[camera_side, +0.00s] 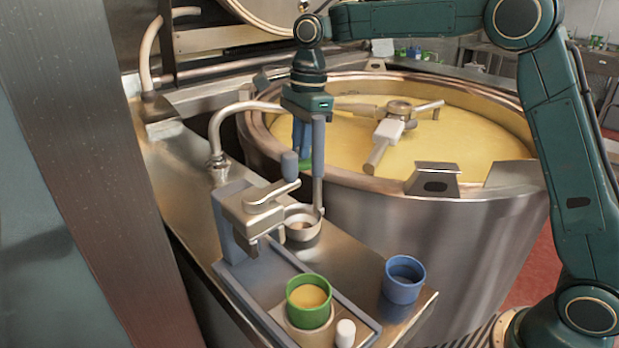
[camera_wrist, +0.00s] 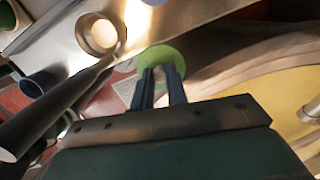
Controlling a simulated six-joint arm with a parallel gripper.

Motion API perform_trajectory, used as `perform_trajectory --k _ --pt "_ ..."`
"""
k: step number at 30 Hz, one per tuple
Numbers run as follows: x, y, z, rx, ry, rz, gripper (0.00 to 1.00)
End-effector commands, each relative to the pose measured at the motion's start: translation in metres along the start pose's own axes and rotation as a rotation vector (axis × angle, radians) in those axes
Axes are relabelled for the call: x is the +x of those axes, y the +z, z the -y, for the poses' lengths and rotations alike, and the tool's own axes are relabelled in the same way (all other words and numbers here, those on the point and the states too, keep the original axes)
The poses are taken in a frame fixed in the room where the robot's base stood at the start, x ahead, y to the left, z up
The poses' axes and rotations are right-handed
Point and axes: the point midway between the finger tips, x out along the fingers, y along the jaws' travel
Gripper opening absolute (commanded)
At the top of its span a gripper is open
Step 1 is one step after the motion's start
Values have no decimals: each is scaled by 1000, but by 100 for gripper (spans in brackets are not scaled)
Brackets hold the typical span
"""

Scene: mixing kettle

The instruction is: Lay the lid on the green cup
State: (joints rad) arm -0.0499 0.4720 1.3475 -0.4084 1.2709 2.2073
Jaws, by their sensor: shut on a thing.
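The green cup (camera_side: 309,316) stands upright at the front of the counter, in a grey tray, with yellow contents showing at its open top. My gripper (camera_side: 303,148) is well behind and above it, over the kettle's near-left rim, with its fingers pointing down. It is shut on the green lid (camera_side: 306,164), which is partly hidden by the fingers and a grey post. In the wrist view my gripper (camera_wrist: 161,76) holds the round green lid (camera_wrist: 166,57) at its fingertips.
A blue cup (camera_side: 404,281) stands right of the green cup, and a small white-topped piece (camera_side: 345,333) stands in front. A lever device (camera_side: 262,212) with an upright post (camera_side: 318,165) stands between my gripper and the green cup. The large kettle (camera_side: 400,230) holds yellow liquid and a stirrer (camera_side: 388,132).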

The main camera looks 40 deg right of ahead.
Motion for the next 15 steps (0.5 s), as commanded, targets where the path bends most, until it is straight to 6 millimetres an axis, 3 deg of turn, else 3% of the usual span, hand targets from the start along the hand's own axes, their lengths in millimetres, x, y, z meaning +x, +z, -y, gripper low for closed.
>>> perform_trajectory --k 15 --pt "-52 -28 -70 -32 7 0 0"
